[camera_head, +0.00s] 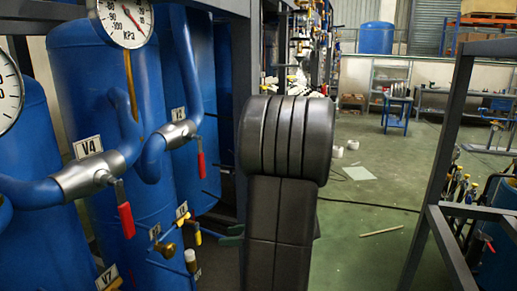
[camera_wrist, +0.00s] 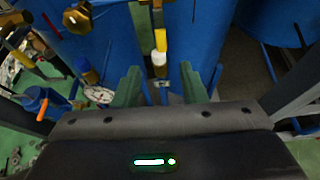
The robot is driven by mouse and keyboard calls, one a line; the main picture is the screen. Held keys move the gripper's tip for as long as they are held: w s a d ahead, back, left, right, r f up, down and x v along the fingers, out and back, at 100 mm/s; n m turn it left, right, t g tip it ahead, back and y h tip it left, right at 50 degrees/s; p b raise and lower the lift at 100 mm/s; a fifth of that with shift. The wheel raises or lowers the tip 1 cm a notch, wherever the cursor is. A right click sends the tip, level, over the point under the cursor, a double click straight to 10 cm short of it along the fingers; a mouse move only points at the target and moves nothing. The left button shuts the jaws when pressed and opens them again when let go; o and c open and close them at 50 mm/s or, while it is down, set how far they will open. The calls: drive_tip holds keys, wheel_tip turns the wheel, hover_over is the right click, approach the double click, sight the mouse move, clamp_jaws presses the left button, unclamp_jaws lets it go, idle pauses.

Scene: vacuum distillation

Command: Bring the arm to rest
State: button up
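My arm (camera_head: 285,145) stands in the middle of the head view, a black link rising from the bottom edge to a thick rounded joint. It hides what lies behind it. In the wrist view my gripper (camera_wrist: 161,75) shows as two green fingers set well apart, so it is open. I see nothing held between them. A valve handle with a white and yellow end (camera_wrist: 160,62) shows in the gap, beyond the fingers; its distance is unclear.
Blue tanks (camera_head: 85,110) with pipes, gauges and red-handled valves V4 (camera_head: 125,215) and V2 (camera_head: 200,160) stand close on the left. A dark metal frame (camera_head: 445,150) stands at right. Green floor (camera_head: 365,240) between is mostly open, with a few loose items.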

sight(200, 239)
drive_tip(key=p+x, duration=0.1)
drive_tip(key=x, duration=1.2)
drive_tip(key=shift+f, duration=0.1)
drive_tip(key=shift+w+d+f+n+b, duration=0.1)
drive_tip(key=shift+w+d+n+b, duration=0.05)
drive_tip(key=shift+w+n+b, duration=0.2)
drive_tip(key=shift+d+n+t+b, duration=0.2)
drive_tip(key=shift+n+t+b, duration=0.05)
drive_tip(key=shift+t+b, duration=0.15)
drive_tip(key=shift+w+r, duration=0.1)
drive_tip(key=shift+r, duration=0.15)
